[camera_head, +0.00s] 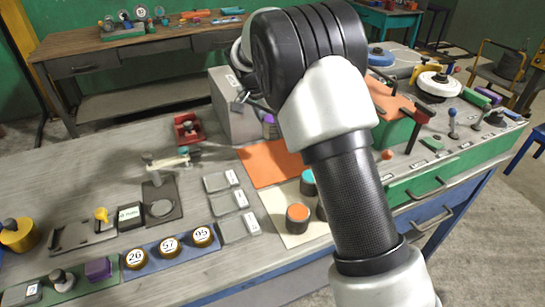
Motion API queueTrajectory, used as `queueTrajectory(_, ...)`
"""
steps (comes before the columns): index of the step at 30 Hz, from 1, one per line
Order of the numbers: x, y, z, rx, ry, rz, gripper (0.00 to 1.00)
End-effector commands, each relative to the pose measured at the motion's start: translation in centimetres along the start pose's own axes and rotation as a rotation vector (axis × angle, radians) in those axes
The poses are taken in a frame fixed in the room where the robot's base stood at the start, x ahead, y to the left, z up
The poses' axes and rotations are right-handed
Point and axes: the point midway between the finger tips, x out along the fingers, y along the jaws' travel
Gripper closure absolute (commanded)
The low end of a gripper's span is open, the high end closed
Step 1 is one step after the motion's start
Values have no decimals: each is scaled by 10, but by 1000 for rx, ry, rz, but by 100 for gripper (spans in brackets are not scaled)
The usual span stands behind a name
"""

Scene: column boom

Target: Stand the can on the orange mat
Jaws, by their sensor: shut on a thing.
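The orange mat (268,164) lies flat on the grey table, its right part hidden by my arm. Several dark cans with coloured tops stand on a beige mat (296,239) nearer to me: an orange-topped can (297,219), a teal-topped can (308,184) and another partly behind my arm. A purple can-like thing (269,128) shows just beyond the orange mat's far edge, partly hidden; I cannot tell whether it is held or stands on the table.
A grey box (234,112) stands behind the orange mat. A red holder (188,129), a small stand (161,199) and grey labelled blocks (228,203) lie to its left. Numbered round pieces (169,246) line the front. A green-sided bench (450,170) with tools is right.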

Motion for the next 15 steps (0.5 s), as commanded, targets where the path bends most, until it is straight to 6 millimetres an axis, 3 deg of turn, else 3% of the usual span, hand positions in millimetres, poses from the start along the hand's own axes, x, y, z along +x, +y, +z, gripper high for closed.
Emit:
queueTrajectory(6, 33, 0, 14, 0, -1, 2, 87)
queueTrajectory(15, 67, 1, 28, -1, -2, 2, 87)
